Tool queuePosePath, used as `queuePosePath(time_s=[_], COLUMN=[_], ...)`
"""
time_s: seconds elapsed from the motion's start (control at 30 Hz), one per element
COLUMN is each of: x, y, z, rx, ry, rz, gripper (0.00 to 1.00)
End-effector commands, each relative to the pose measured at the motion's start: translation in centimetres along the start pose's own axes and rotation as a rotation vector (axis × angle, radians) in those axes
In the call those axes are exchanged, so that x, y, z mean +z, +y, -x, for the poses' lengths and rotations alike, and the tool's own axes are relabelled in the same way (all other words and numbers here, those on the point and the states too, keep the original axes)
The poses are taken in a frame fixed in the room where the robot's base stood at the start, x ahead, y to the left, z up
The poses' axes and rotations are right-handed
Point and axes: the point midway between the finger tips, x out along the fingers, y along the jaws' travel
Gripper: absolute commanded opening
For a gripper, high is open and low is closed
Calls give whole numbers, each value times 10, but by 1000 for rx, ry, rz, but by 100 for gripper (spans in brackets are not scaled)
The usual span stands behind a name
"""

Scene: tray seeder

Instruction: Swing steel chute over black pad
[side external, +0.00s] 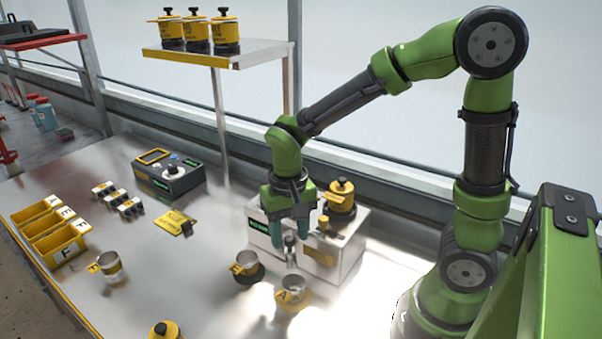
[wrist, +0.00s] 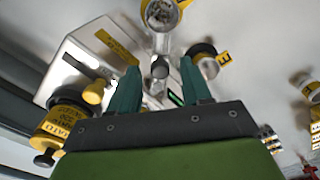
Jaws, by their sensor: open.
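The steel chute (side external: 291,253) sticks out from the front of the white seeder box (side external: 342,262). In the wrist view the chute (wrist: 162,44) points toward the cup marked A (wrist: 160,14), with its round grey knob (wrist: 160,68) nearer me. The black pad (side external: 258,277) lies left of that cup in the side view, under the cup marked E (side external: 244,262). My gripper (side external: 290,238) points down over the chute, open. In the wrist view its fingers (wrist: 159,72) stand on either side of the knob, with gaps visible. Whether the fingertips reach knob height is unclear.
A yellow hopper (side external: 341,195) and a yellow knob (side external: 323,224) top the box. A third cup (side external: 110,266), yellow bins (side external: 60,246) and a control box (side external: 170,178) stand to the left. A shelf (side external: 250,52) stands behind.

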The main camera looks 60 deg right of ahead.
Motion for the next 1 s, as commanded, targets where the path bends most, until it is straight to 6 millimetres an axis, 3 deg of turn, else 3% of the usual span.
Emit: queuePosePath(time_s=[0.27, 0.6, 1.0], x=[0, 0, 0], y=[0, 0, -1], z=[-2, -2, -2], rx=[0, 0, 0], ry=[0, 0, 0], rz=[0, 1, -11], gripper=[48, 0, 0])
